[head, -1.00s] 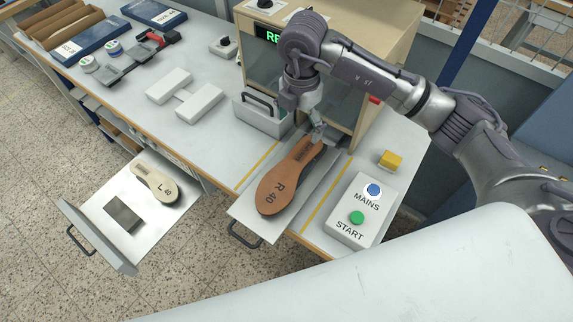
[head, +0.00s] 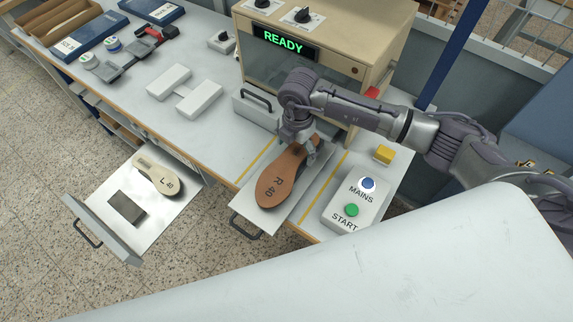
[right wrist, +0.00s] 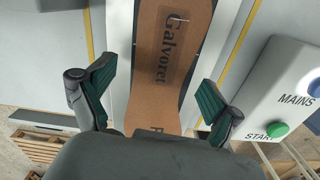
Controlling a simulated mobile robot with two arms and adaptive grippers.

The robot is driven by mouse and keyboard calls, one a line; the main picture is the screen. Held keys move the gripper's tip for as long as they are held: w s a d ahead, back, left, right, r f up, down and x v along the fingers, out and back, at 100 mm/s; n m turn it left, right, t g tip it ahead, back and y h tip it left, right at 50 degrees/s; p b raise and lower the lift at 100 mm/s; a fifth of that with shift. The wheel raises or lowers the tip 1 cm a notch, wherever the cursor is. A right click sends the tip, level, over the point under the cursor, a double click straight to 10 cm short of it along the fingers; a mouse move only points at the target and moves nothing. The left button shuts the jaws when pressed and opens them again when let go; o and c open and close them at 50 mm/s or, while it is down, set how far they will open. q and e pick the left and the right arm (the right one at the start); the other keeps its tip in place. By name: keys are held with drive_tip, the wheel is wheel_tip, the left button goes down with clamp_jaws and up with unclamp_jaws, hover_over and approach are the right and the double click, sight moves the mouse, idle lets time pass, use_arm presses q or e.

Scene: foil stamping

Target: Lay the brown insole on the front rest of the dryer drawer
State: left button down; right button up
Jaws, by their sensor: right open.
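The brown insole (head: 276,182), marked R 40, lies on the pulled-out press tray (head: 243,208). The right wrist view shows the insole (right wrist: 165,90) with the dark lettering "Galvoret". My right gripper (head: 308,156) is just above the insole's far half. In the right wrist view the open fingers (right wrist: 155,95) stand on either side of the insole, with nothing held. The dryer drawer (head: 160,225) is pulled out at the left. A cream insole (head: 158,176), marked L 40, lies at its back, and a dark grey rectangular rest (head: 127,209) is bare at its front. My left gripper is not in view.
The press (head: 330,70) behind the tray shows READY. A control box (head: 350,203) with MAINS and START buttons and a yellow block (head: 384,154) stand right of the tray. Two joined white blocks (head: 187,92) stand on the bench. Open floor lies between drawer and tray.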

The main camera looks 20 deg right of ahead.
drive_tip(key=c, duration=1.3)
drive_tip(key=shift+r, duration=0.1)
